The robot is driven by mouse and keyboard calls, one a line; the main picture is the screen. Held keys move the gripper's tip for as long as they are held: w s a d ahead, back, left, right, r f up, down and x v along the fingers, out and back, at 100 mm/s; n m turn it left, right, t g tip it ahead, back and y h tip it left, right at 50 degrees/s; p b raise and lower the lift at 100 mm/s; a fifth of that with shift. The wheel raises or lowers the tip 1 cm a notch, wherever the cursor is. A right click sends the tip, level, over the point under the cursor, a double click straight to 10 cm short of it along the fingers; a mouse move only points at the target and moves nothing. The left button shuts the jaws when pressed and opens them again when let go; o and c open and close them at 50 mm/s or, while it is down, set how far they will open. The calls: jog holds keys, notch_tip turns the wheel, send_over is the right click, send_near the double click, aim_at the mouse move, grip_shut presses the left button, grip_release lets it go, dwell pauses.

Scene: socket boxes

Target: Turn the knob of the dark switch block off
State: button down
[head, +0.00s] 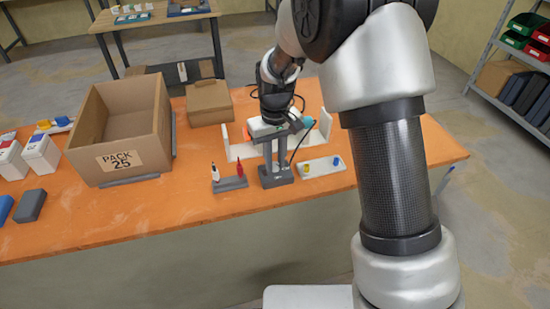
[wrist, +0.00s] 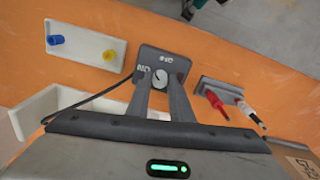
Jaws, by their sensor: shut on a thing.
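The dark switch block (wrist: 178,64) stands near the front edge of the orange table. It also shows in the head view (head: 277,181). Small pale lettering is on its top face, too small to read surely. Its round knob (wrist: 159,79) has a whitish top and sits between my fingertips. My gripper (wrist: 158,88) points down over the block and is shut on the knob, one finger on each side. In the head view my gripper (head: 274,166) stands right above the block and hides the knob. The knob's exact angle is hard to tell.
A pale plate with yellow and blue knobs (head: 321,167) lies right of the block. A grey holder with a red and a white probe (head: 231,183) stands to its left. A white tray (head: 236,151) is behind. A cardboard box (head: 120,130) stands further left. A dark cable runs nearby.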

aim_at(275, 164)
jog(key=m, duration=0.4)
jog(key=shift+m+p, duration=0.3)
jog(key=shift+p, duration=0.05)
jog(key=m+p, duration=0.1)
jog(key=m, duration=0.3)
jog(key=shift+m, duration=0.4)
jog(key=c, duration=1.6)
grip_release()
jog(key=shift+o, duration=0.2)
notch_tip(275, 164, up, 18)
jog(key=p, duration=0.1)
jog(key=shift+f, duration=0.25)
